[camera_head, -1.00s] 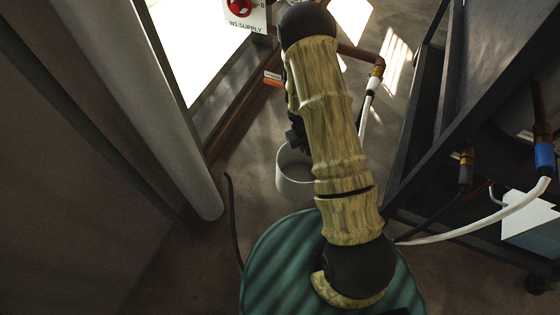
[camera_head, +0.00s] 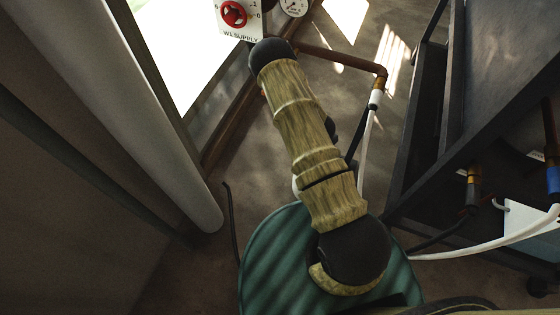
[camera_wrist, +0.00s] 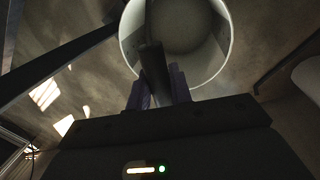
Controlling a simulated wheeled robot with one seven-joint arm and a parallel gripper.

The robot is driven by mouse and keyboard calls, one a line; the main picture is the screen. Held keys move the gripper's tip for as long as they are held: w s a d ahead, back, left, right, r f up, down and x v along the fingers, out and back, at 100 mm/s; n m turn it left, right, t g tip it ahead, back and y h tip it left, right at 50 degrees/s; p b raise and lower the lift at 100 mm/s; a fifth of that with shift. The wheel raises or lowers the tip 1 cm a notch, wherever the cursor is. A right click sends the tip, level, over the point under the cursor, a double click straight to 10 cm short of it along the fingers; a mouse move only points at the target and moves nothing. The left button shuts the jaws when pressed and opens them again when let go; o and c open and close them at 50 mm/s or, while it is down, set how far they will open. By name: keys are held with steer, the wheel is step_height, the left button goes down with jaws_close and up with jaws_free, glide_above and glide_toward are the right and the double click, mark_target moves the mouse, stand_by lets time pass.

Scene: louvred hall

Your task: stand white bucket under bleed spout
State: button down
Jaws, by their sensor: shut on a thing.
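The white bucket (camera_wrist: 226,72) fills the top of the wrist view, its round rim and shaded inside facing the camera. My gripper (camera_wrist: 160,85) is shut on the bucket at its near wall, with a dark upright piece between the fingers. In the head view my arm hides the gripper and nearly all of the bucket; only a pale sliver (camera_head: 295,186) shows beside the arm. A copper pipe (camera_head: 340,57) runs right from the W1 SUPPLY panel to an elbow, then down to a white end (camera_head: 375,98). I cannot tell whether this is the bleed spout.
The W1 SUPPLY panel (camera_head: 240,18) has a red valve wheel and a gauge. A dark metal rack (camera_head: 480,90) stands on the right with hoses. A thick pale column (camera_head: 120,110) is on the left.

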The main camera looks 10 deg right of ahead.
steer(key=w+a+b, duration=0.1)
steer(key=w+a, duration=0.8)
steer(key=a, duration=0.4)
steer(key=shift+w, duration=0.3)
steer(key=shift+w+a+f+b, duration=0.15)
steer(key=shift+f+b, duration=0.35)
steer(key=shift+f, duration=0.4)
steer(key=shift+w+a+f+b, duration=0.1)
steer(key=shift+f+b, duration=0.35)
steer(key=shift+f, duration=0.5)
steer(key=c, duration=1.3)
jaws_free()
steer(key=shift+o, duration=0.2)
step_height(320, 180, up, 12)
steer(key=s+a+p, duration=0.1)
steer(key=a+p, duration=0.1)
steer(key=p, duration=0.2)
steer(key=shift+s, duration=0.15)
